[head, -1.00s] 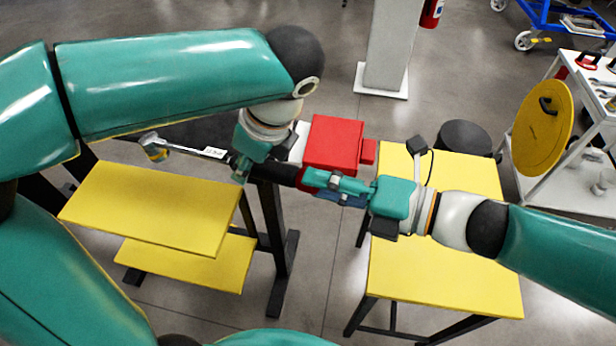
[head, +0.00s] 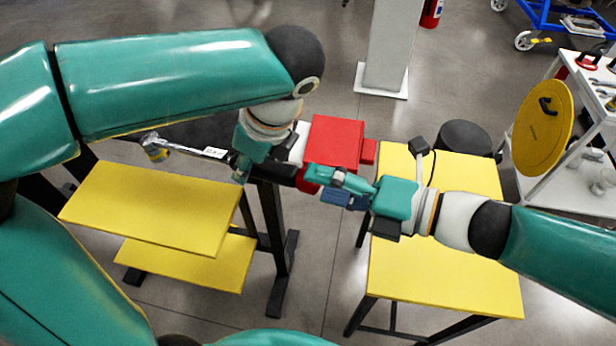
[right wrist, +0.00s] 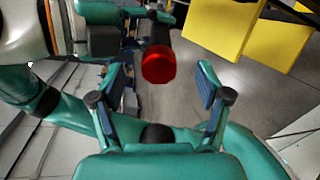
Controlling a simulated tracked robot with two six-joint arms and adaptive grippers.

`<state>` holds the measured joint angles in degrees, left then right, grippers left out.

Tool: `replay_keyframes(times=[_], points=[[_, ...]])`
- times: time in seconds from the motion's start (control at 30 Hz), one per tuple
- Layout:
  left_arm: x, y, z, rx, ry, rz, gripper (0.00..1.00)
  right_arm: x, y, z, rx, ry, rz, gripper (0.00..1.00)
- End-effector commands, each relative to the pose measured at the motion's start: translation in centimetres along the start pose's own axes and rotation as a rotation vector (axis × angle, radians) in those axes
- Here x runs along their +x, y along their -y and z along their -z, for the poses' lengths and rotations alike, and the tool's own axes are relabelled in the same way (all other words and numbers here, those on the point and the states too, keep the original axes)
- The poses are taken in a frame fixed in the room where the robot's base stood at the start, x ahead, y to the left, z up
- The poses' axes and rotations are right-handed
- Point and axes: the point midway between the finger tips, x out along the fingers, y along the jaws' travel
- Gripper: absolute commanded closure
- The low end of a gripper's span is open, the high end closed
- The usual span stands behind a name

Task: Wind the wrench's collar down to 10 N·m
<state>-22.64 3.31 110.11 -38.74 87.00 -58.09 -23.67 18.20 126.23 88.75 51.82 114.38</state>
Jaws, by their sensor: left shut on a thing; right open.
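The wrench (head: 190,150) lies level in my left gripper (head: 241,165), which is shut on it. Its metal head is at the left, with a pale scale label on the shaft and a dark grip to the right. The red collar (head: 308,187) at the right end is partly covered by my right gripper (head: 320,183). In the right wrist view the collar (right wrist: 158,64) shows end-on as a red round knob, between the open fingers of my right gripper (right wrist: 160,80) with a gap on each side. The scale reading is too small to tell.
A red box (head: 335,140) stands just behind the collar. Yellow-topped stands are at the left (head: 150,205) and right (head: 440,280). A yellow disc (head: 541,130) leans by a white tool cart (head: 540,180). A grey column (head: 392,45) stands at the back.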

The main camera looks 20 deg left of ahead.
Motion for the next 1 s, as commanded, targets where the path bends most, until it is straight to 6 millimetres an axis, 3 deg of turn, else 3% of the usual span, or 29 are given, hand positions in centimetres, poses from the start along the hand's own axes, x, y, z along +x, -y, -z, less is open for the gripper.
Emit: replay_keyframes(times=[0.6,0.97,1.0], points=[[-0.1,0.0,-0.1,-0.001,0.002,0.002,1.00,-4.3,0.0,-0.1,0.000,0.003,0.000,0.24],[-0.1,0.0,-0.1,-0.001,0.002,0.002,1.00,-4.7,0.0,0.0,0.000,-0.001,0.000,0.24],[-0.1,0.0,-0.1,-0.001,0.002,0.002,1.00,-4.7,0.0,0.0,0.000,-0.001,0.000,0.29]])
